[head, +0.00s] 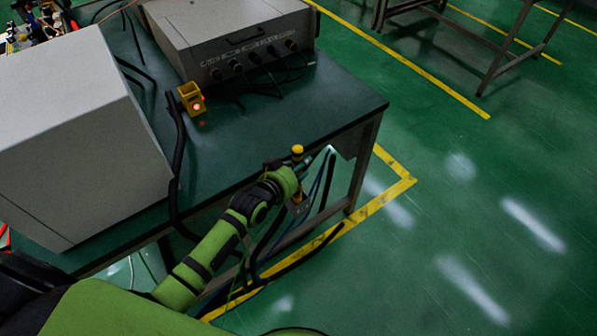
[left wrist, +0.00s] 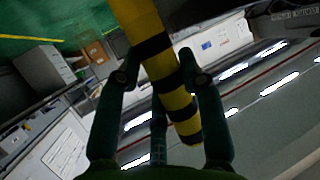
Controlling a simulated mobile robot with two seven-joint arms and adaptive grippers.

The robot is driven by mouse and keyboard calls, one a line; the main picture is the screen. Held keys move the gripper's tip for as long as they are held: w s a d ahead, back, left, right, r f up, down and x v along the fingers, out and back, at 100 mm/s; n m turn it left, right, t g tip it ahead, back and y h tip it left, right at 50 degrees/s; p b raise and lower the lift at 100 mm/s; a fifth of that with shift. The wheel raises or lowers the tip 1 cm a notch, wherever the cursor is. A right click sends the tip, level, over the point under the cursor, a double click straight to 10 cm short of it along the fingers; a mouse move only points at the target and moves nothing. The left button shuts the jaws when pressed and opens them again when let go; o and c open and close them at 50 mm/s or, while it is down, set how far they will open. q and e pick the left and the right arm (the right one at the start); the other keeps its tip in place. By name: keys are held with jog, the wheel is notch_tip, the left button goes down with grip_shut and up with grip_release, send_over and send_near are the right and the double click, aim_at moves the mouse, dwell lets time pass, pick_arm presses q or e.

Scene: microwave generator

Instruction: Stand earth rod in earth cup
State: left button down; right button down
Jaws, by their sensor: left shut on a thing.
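The earth rod (left wrist: 173,98) is yellow with black bands and runs between the fingers of my left gripper (left wrist: 162,78) in the left wrist view. In the head view my left gripper (head: 304,168) is shut on the rod beside the table's front edge. Only the rod's yellow end (head: 297,150) shows clearly there; the rest is hidden or too small to tell. My right gripper is not in view.
The dark green table (head: 335,92) holds a large grey box (head: 80,140) at left and a grey generator unit (head: 235,40) behind the cup. Black cables lie around the cup and hang over the front edge.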

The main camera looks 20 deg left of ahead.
aim_at(300, 149)
pick_arm(q)
notch_tip(300, 149, up, 10)
jog(key=shift+r+p, duration=0.1)
jog(key=shift+p, duration=0.25)
notch_tip(300, 149, up, 3)
jog(key=p, duration=0.3)
jog(key=shift+f, duration=0.2)
